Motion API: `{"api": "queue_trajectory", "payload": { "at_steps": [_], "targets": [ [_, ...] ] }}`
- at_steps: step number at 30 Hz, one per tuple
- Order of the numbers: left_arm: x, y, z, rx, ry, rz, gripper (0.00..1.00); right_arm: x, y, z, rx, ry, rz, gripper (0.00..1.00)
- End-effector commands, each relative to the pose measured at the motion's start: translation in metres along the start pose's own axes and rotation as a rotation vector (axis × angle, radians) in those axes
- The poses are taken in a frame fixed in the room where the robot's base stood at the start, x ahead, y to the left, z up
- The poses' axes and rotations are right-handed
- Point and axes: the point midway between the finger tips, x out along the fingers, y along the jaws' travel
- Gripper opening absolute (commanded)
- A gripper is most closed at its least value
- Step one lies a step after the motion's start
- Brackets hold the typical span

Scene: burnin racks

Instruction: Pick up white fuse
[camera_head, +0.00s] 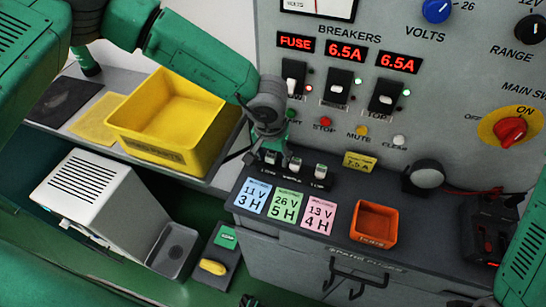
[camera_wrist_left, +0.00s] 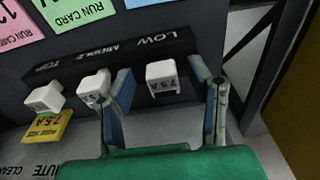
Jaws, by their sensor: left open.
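Three white fuses stand in a row on a black holder at the back of the dark bench. In the left wrist view the LOW fuse (camera_wrist_left: 162,77), marked 7.5A, lies between my fingers. The MIDDLE fuse (camera_wrist_left: 93,87) is just outside the left finger, and the TOP fuse (camera_wrist_left: 43,98) is farther left. My left gripper (camera_wrist_left: 168,103) is open around the LOW fuse, with a visible gap on the right side. In the head view my left gripper (camera_head: 266,148) hangs over the holder's left end, partly hiding the LOW fuse.
A yellow tag (camera_head: 360,161) stands beside the holder. Coloured run cards (camera_head: 285,207) and an orange tray (camera_head: 374,223) lie in front. The breaker panel (camera_head: 430,110) rises behind. A yellow bin (camera_head: 128,128) and a white machine (camera_head: 88,190) stand left.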

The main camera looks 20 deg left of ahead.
Motion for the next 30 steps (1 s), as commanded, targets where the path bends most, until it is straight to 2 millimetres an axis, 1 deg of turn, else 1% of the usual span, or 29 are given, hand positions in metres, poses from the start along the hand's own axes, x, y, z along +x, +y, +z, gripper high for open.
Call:
{"api": "queue_trajectory", "payload": {
  "at_steps": [3,5,6,7,16,19,23,27,30],
  "targets": [
    [0.000,-0.001,0.000,0.000,0.000,0.000,0.47,0.000,0.000,0.000,0.000,0.000,0.000,0.40],
    [-0.001,-0.001,0.000,0.000,0.000,0.000,0.25,0.000,0.000,0.000,0.000,0.000,0.000,0.40],
    [-0.001,0.000,0.000,0.000,0.000,0.000,0.11,0.000,0.000,0.000,0.000,0.000,0.000,0.40],
    [-0.001,0.000,0.000,0.000,0.000,0.000,0.03,0.000,0.000,0.000,0.000,0.000,0.000,0.40],
    [-0.001,0.000,-0.001,0.000,0.001,-0.001,0.03,0.000,0.000,0.000,0.000,0.000,0.000,0.40],
    [-0.007,0.000,-0.002,0.000,0.003,-0.001,0.03,0.001,0.000,0.000,0.000,0.000,0.000,0.40],
    [-0.028,0.000,-0.005,0.000,0.005,0.000,0.03,0.002,0.000,0.000,0.000,0.000,0.000,0.40],
    [-0.057,0.000,-0.008,-0.001,0.005,0.000,0.03,0.003,0.000,0.000,0.000,0.000,0.000,0.40],
    [-0.076,0.000,-0.010,-0.001,0.004,0.000,0.03,0.004,0.000,0.000,0.000,0.000,0.000,0.40]
  ]
}}
